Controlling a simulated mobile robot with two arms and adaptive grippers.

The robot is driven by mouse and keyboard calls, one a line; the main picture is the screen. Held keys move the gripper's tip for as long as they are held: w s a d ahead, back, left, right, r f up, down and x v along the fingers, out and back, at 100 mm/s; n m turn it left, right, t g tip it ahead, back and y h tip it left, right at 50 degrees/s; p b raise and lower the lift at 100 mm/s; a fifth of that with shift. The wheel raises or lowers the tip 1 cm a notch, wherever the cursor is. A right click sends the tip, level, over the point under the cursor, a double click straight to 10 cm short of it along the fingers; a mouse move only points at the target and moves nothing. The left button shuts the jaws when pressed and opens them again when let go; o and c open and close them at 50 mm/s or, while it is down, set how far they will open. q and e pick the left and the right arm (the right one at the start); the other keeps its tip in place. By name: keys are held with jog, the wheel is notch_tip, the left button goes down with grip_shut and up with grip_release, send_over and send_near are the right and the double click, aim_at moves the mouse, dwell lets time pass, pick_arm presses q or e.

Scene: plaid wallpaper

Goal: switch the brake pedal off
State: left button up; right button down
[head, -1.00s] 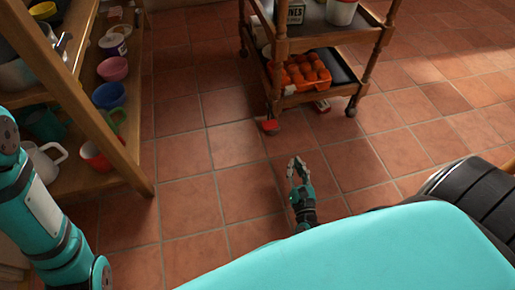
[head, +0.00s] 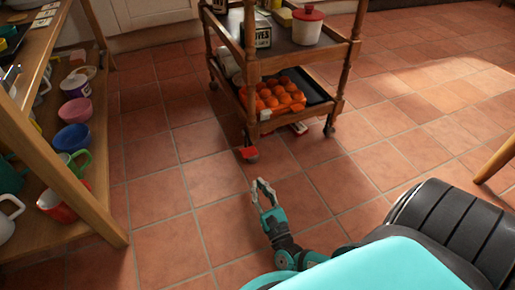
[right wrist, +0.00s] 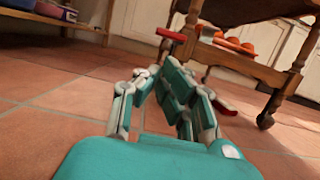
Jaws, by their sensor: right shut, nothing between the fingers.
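The wooden trolley (head: 256,66) stands on castors on the tiled floor. A red brake pedal (head: 249,153) sticks out at its near left castor. In the right wrist view this red pedal (right wrist: 170,34) shows beyond the fingers, high in the picture. A second red part (head: 299,128) shows low by the trolley's right side. My right gripper (head: 262,183) is shut and empty, low over the floor. It is apart from the near pedal, on the near side and slightly right of it. In the right wrist view its fingertips (right wrist: 160,70) come together. My left gripper is out of view.
The trolley carries a tin (head: 256,32), a red-lidded pot (head: 307,26) and a tray of orange items (head: 276,96). A wooden shelf with bowls (head: 73,137) and mugs stands left. A wooden leg (head: 497,158) stands at right. The floor between is clear.

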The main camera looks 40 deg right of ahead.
jog(key=b+x, duration=0.2)
jog(key=x, duration=0.5)
jog(key=shift+w+b, duration=0.35)
jog(key=shift+b, duration=0.05)
jog(key=shift+d+r, duration=0.1)
